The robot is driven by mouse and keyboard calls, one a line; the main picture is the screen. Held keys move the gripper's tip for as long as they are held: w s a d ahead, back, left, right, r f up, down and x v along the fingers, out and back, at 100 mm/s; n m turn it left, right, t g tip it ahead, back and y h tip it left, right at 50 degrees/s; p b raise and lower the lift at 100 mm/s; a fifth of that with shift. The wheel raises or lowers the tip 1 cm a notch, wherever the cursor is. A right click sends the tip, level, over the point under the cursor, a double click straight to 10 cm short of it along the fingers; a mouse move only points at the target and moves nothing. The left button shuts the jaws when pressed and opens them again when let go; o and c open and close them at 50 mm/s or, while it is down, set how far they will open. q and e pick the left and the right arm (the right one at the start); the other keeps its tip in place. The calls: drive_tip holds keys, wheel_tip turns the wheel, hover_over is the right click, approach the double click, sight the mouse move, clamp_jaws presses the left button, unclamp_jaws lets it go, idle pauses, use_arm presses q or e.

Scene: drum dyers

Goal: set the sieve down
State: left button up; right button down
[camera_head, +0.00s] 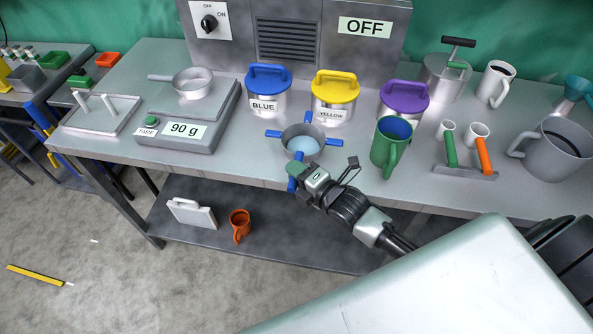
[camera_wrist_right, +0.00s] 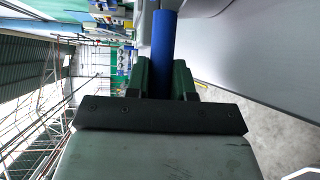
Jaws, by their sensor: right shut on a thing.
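The sieve (camera_head: 301,141) is a round grey bowl with blue arms sticking out and a pale blue inside. It is near the front edge of the steel table (camera_head: 235,160), in front of the blue and yellow lidded pots, and looks about level. I cannot tell whether it touches the table or hangs just above it. My right gripper (camera_head: 294,176) is shut on its near blue handle, coming from the front. In the right wrist view the blue handle (camera_wrist_right: 163,45) stands between the dark green fingers (camera_wrist_right: 162,78). My left gripper is not in view.
A blue-lidded pot (camera_head: 267,92), a yellow-lidded pot (camera_head: 335,97) and a purple-lidded pot (camera_head: 403,99) stand behind. A green mug (camera_head: 389,146) is close on the right. A scale (camera_head: 188,128) reading 90 g is on the left. Bare tabletop lies between scale and sieve.

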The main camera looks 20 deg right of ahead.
drive_tip(key=shift+f, duration=0.15)
drive_tip(key=c, duration=1)
unclamp_jaws()
drive_tip(key=shift+r, duration=0.25)
drive_tip(key=shift+b+v, duration=0.8)
drive_tip(key=shift+v, duration=5.2)
drive_tip(key=shift+f, duration=0.1)
